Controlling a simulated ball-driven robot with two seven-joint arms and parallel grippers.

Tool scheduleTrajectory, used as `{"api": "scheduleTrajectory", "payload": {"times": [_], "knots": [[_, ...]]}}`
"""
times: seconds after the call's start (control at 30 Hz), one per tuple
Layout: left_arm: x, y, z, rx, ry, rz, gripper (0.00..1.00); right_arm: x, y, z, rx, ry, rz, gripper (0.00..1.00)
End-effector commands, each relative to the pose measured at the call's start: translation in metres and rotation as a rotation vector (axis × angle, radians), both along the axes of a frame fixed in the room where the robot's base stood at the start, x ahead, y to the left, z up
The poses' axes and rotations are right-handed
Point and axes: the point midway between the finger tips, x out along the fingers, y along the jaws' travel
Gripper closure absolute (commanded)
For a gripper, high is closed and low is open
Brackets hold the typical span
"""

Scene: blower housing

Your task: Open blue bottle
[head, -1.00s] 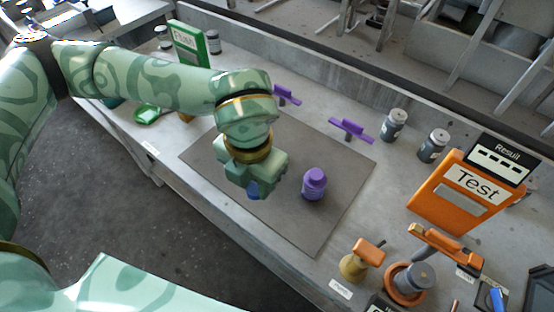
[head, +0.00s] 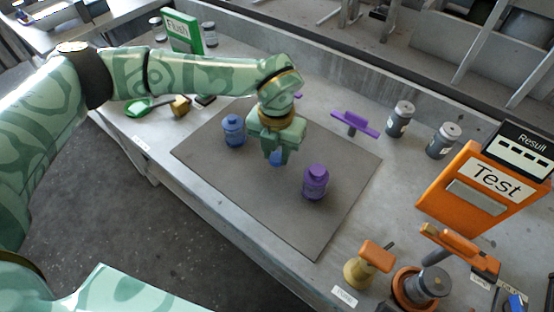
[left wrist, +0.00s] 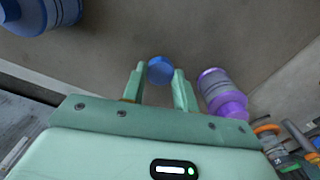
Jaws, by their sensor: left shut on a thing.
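The blue bottle (head: 234,131) stands upright on the left part of the grey mat (head: 240,185); it also shows at the upper left of the left wrist view (left wrist: 42,12). My left gripper (head: 274,154) is over the mat, right of the bottle and apart from it. It is shut on a round blue cap (left wrist: 160,70), which also shows below the fingers in the head view (head: 277,159). A purple bottle (head: 315,183) stands upright, right of the gripper; it also shows in the left wrist view (left wrist: 222,95). My right gripper is not in view.
A purple T-shaped piece (head: 353,122) and two grey jars (head: 399,119) stand behind the mat. An orange Test box (head: 470,192) and orange-handled tools (head: 369,262) are at right. A green sign (head: 184,33) stands far left. The mat's front is clear.

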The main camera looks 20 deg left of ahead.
Motion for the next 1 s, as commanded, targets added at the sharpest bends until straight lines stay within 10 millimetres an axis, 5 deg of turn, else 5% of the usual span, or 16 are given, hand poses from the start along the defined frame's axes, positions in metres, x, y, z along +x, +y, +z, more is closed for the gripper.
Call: {"api": "scheduleTrajectory", "payload": {"times": [0.17, 0.53, 0.57, 0.63, 1.0], "knots": [[0.002, 0.000, -0.034, 0.000, 0.006, 0.000, 0.98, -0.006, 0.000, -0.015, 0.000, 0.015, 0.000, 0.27], [0.002, 0.000, -0.036, 0.001, 0.001, 0.000, 0.98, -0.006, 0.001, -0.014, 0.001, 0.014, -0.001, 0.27], [0.002, 0.000, -0.036, 0.001, 0.001, 0.000, 0.68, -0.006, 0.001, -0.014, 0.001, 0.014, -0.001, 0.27], [0.002, 0.000, -0.036, 0.001, 0.001, 0.000, 0.49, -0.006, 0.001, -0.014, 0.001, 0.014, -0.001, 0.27], [0.002, 0.000, -0.028, 0.001, -0.001, 0.000, 0.49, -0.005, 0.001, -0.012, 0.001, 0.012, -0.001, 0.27]]}}
